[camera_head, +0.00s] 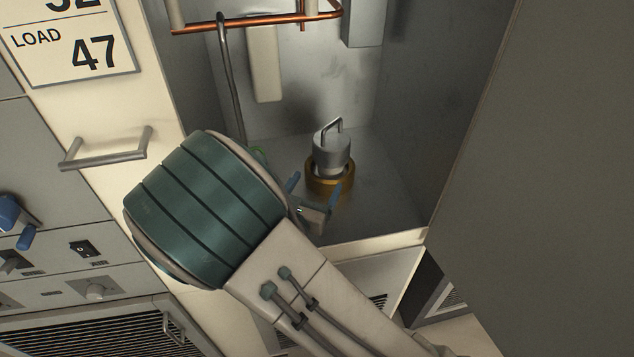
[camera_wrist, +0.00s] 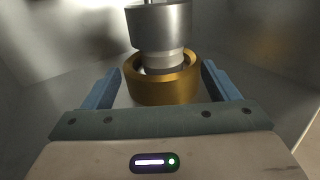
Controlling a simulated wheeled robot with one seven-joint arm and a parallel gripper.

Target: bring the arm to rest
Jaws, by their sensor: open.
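My gripper (camera_head: 315,196) reaches into an open metal compartment, its two blue fingers spread apart and empty. In the wrist view my gripper (camera_wrist: 160,92) has a finger on each side of the picture, with a brass ring (camera_wrist: 162,91) ahead and between them. A grey metal cylinder (camera_wrist: 160,27) sits in the ring. In the head view the cylinder (camera_head: 332,152) stands upright with a wire handle on top, in the brass ring (camera_head: 330,184) on the compartment floor. The fingers are close in front of the ring; I cannot tell whether they touch it. My forearm hides part of the compartment.
A copper pipe (camera_head: 255,24) and a hanging grey hook rod (camera_head: 232,90) are in the upper compartment. A compartment wall stands close on either side. A large grey panel (camera_head: 540,180) fills the right. A metal handle (camera_head: 105,148) sticks out from the left rack face.

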